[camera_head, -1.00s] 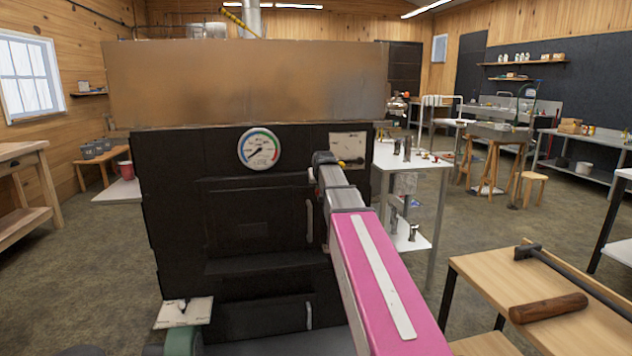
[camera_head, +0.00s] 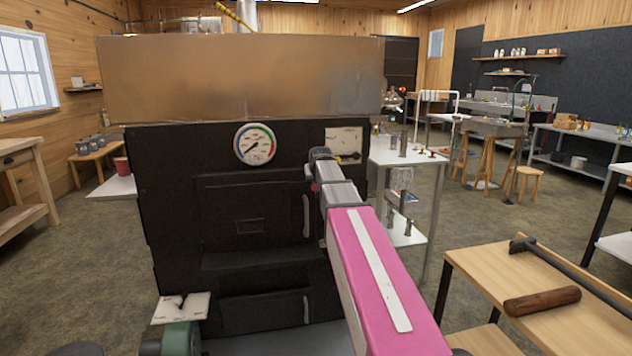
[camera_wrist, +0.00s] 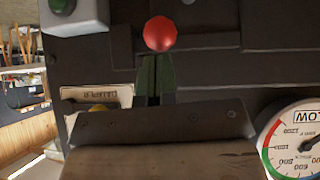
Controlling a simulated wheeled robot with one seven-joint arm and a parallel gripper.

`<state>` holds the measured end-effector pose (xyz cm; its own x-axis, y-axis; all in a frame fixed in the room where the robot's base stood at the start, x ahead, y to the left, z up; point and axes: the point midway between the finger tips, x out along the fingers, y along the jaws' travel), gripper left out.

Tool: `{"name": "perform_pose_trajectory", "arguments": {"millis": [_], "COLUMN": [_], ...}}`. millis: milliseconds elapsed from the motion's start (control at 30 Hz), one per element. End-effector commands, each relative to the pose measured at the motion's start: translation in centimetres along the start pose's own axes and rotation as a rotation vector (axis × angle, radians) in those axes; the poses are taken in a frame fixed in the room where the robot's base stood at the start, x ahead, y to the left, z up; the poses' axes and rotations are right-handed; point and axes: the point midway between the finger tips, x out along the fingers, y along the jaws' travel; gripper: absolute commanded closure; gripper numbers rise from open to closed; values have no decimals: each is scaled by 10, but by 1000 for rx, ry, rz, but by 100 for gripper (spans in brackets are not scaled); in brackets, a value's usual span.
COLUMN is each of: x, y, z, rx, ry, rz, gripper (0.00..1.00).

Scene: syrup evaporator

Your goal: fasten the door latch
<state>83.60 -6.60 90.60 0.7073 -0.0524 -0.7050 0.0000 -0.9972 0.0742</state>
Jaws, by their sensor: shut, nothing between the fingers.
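The black firebox front holds an upper door (camera_head: 250,212) that looks closed, with a pale upright handle (camera_head: 306,216) at its right edge. A small red knob (camera_head: 314,187) shows beside the end of my arm, right of the door. In the wrist view a red ball knob (camera_wrist: 159,33) stands just beyond my gripper's dark green fingertips (camera_wrist: 155,70), which are together with nothing between them. The fingers look very close to the knob; I cannot tell whether they touch it. My gripper's end largely hides the latch in the head view.
A round gauge (camera_head: 254,144) is above the door, and a label plate (camera_head: 343,141) is to its right. A lower door handle (camera_head: 306,308) is below. A white side table (camera_head: 405,152) stands right of the evaporator.

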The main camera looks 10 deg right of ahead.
Motion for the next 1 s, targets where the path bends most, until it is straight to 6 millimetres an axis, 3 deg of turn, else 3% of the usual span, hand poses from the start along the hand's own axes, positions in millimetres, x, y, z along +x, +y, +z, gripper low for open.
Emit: {"name": "perform_pose_trajectory", "arguments": {"millis": [233, 400, 600, 800, 1000], "x": [-25, -65, -100, -119, -123], "y": [1, 3, 5, 6, 6], "z": [-32, -26, -26, -27, -27], "rx": [0, 0, 0, 0, 0], "ry": [5, 6, 4, 4, 2], "rz": [0, 0, 0, 0, 0], "gripper": [100, 100, 100, 100, 100]}}
